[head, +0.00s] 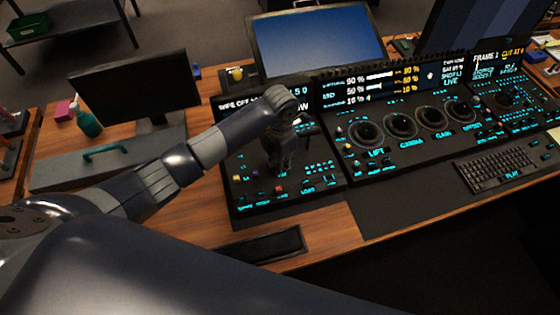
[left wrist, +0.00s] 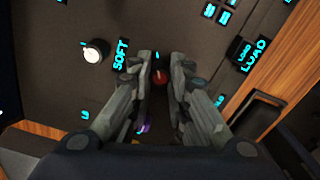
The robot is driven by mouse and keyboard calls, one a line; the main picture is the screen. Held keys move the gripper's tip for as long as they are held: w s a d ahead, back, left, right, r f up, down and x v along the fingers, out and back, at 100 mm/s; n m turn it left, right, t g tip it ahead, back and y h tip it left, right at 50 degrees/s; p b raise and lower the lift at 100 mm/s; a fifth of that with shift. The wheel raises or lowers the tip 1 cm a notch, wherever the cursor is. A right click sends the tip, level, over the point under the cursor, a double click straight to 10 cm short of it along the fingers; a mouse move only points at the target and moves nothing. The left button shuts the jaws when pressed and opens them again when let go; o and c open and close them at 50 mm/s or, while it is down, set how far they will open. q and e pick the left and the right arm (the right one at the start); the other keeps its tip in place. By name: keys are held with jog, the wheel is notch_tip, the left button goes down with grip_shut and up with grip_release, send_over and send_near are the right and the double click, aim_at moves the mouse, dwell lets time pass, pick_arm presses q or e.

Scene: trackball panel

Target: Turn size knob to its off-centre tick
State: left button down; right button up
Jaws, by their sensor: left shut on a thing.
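A small red knob (left wrist: 160,77) sits on the dark panel, between the fingertips of my left gripper (left wrist: 160,72) in the left wrist view. The fingers are shut on it from both sides. A cyan tick (left wrist: 157,55) shows on the panel just beyond the knob. The knob's label and most of its dial marks are hidden by the fingers, so I cannot read its name or setting. In the head view my left gripper (head: 279,160) points down onto the left console panel (head: 245,205). My right gripper is not in view.
A pale knob (left wrist: 93,54) beside the word SOFT stands left of the fingers. In the head view, the middle panel with large dials (head: 400,123) and a keyboard (head: 498,163) lie to the right.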

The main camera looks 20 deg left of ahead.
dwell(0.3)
pick_arm(q)
jog(key=c, duration=1.5)
grip_release()
notch_tip(320, 180, up, 12)
jog(key=shift+r, duration=0.1)
